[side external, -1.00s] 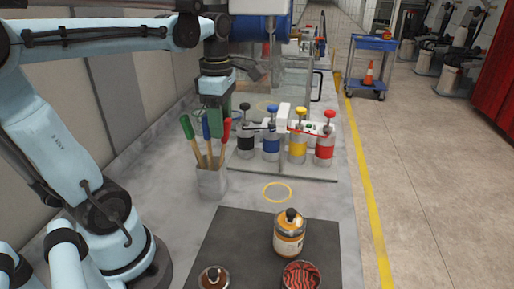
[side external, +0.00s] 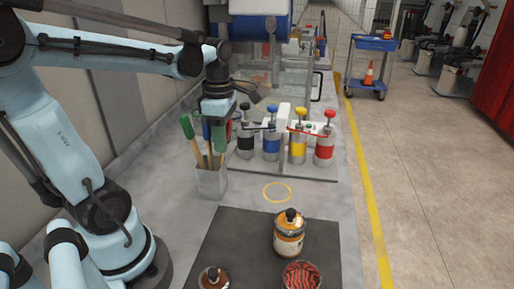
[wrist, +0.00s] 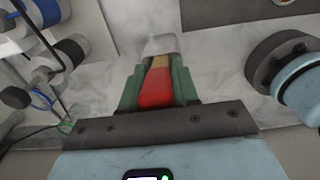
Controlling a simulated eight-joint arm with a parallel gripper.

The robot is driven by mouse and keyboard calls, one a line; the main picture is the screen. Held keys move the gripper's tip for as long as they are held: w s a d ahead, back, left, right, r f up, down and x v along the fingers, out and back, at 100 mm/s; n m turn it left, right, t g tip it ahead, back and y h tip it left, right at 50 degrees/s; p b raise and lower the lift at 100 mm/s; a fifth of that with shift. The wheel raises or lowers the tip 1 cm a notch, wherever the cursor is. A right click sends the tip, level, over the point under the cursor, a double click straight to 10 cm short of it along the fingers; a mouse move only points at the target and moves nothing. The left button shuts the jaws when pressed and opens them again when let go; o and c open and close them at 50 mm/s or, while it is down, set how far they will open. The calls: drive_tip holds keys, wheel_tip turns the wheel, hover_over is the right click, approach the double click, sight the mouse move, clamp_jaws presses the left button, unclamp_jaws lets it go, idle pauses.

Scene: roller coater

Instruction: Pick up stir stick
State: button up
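A grey holder (side external: 212,185) on the bench holds stir sticks. One stick has a green handle (side external: 187,128), and a blue-handled stick is mostly hidden behind my gripper. My gripper (side external: 218,143) points down over the holder, at the height of the handles. In the wrist view, the red stick handle (wrist: 155,92) lies between my gripper's two green fingers (wrist: 157,90) and nearly fills the gap. Whether the fingers press on it I cannot tell. The holder (wrist: 160,45) shows beyond the fingertips.
Several paint cans stand right of the holder, including a blue-labelled one (side external: 270,148) and a red-labelled one (side external: 324,150). A dark mat (side external: 235,235) at the front carries an orange-labelled bottle (side external: 289,235). The bench around the yellow ring (side external: 277,192) is clear.

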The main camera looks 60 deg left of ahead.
clamp_jaws()
drive_tip(key=shift+r, duration=0.1)
